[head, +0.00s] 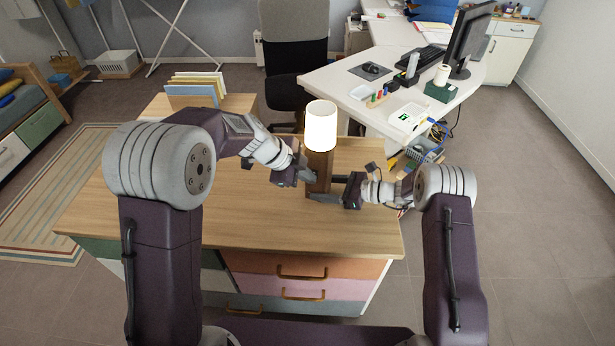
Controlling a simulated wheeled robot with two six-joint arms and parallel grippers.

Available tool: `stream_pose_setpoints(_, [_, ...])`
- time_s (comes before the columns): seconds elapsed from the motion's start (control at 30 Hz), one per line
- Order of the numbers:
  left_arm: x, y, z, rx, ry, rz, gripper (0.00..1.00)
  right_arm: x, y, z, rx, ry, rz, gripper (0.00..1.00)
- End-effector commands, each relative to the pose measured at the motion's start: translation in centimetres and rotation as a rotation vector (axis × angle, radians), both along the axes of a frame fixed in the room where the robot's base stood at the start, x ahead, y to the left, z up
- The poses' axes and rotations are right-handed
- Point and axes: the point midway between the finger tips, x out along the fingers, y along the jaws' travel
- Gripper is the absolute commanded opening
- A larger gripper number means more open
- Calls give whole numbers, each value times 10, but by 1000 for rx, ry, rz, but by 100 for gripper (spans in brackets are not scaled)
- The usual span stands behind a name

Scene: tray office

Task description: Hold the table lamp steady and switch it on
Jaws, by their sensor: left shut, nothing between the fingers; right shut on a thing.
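The table lamp (321,128) stands upright on the wooden cabinet top. Its white cylindrical shade glows brightly, and its brown body (319,170) shows below. My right gripper (330,188) comes in from the right and is shut on the lamp body low down. My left gripper (308,176) is shut and empty, close against the left side of the lamp body. I cannot tell whether its fingertips touch the lamp. The lamp's switch is not visible, and the lower body is partly hidden by the grippers.
The wooden cabinet top (250,215) is mostly clear at the left and front. A file holder with folders (192,95) stands at its back left. A white desk (345,90) with a monitor (468,40) stands behind at the right. An office chair (293,45) is behind the lamp.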

Motion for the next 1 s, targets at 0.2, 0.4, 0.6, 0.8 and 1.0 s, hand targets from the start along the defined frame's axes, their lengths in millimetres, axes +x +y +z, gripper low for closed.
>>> stream_pose_setpoints(0.2, [0,0,1,0,-1,0,0,0,0,0,1,-1,1,37])
stream_pose_setpoints(0.4, [1,0,9,-2,-4,2,0,0,0,0,1,-1,1,37])
stream_pose_setpoints(0.6, [0,0,17,-1,-3,1,0,0,0,0,1,-1,2,37])
stream_pose_setpoints(0.8, [0,0,17,-1,-2,1,0,0,0,0,1,-1,2,37])
stream_pose_setpoints(1.0, [-9,3,19,-1,-1,2,0,-1,1,0,0,0,2,37])
